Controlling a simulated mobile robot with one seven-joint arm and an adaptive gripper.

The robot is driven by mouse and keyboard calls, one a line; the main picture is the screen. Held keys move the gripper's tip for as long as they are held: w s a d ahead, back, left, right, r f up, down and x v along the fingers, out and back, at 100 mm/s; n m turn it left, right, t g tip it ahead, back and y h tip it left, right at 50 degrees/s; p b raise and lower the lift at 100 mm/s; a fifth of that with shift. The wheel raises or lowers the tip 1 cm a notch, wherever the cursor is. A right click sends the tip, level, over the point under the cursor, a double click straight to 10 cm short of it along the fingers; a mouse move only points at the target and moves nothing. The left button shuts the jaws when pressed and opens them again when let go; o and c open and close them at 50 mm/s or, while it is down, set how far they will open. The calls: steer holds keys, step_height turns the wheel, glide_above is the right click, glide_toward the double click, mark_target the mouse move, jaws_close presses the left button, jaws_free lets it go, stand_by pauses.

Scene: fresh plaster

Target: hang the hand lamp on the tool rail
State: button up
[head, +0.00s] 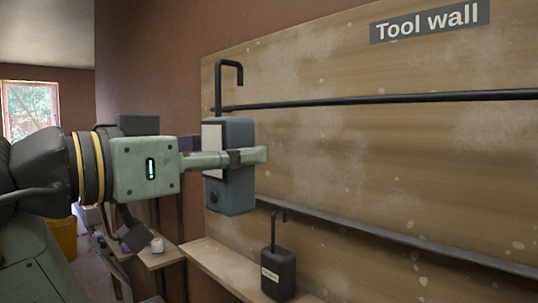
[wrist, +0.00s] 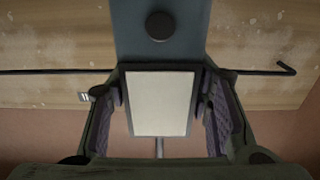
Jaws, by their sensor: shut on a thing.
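The hand lamp (head: 236,190) is a blue-grey box with a pale panel, a dark knob and a black hook on top. My gripper (head: 248,157) is shut on its body and holds it upright in front of the tool wall. The tool rail (head: 390,98) is a dark bar along the upper wall. In the head view, the hook's tip appears above the rail, near its left end; the depth gap cannot be told. The wrist view shows the lamp (wrist: 160,103) between my gripper's fingers (wrist: 160,88), with the rail (wrist: 50,72) behind it.
A dark canister (head: 278,272) with a hook and a white label stands on a wooden ledge (head: 215,268) below. A lower grey rail (head: 400,240) crosses the board. A yellow bin (head: 65,238) is at far left. The upper rail looks empty.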

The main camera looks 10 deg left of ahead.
steer(key=shift+f+b+x, duration=0.25)
steer(key=shift+f+x, duration=0.15)
steer(key=shift+x, duration=2.2)
steer(key=shift+f+b+x, duration=0.25)
steer(key=shift+f+x, duration=0.15)
steer(key=shift+x, duration=2.25)
steer(key=shift+f+b+x, duration=0.25)
steer(key=shift+f+x, duration=0.15)
steer(key=shift+x, duration=2.2)
steer(key=o, duration=1.4)
